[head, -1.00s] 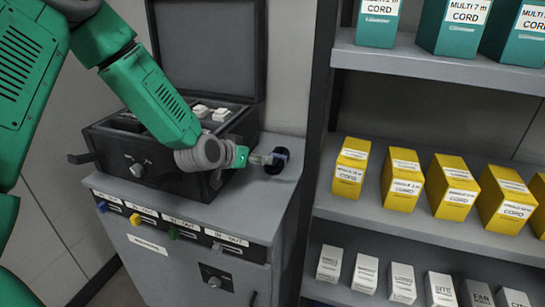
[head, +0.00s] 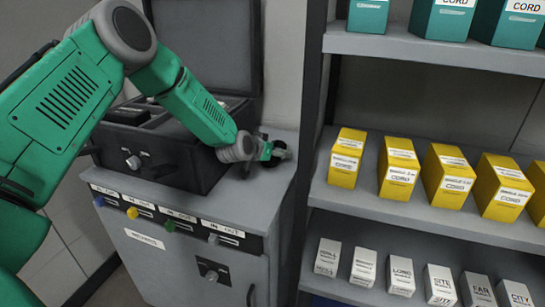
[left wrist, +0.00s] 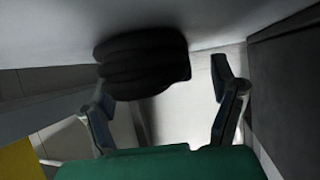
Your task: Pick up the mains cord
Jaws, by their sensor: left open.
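The mains cord appears to be the black coiled bundle (left wrist: 143,62) on the cabinet top, seen in the left wrist view. It is ahead of my left gripper (left wrist: 165,95), toward the left finger, and overlaps that finger in the picture. The right finger is clear of it, with a gap between. I cannot tell whether the left finger touches it. In the head view my left gripper (head: 274,151) is low over the cabinet top at the bundle, which it largely hides. The left gripper is open. My right gripper is not in view.
A black open case (head: 170,165) stands on the grey cabinet (head: 240,205), left of the gripper, its lid raised behind. A shelf unit (head: 400,214) with yellow, teal and white boxes stands to the right. Some cabinet top is bare in front of the gripper.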

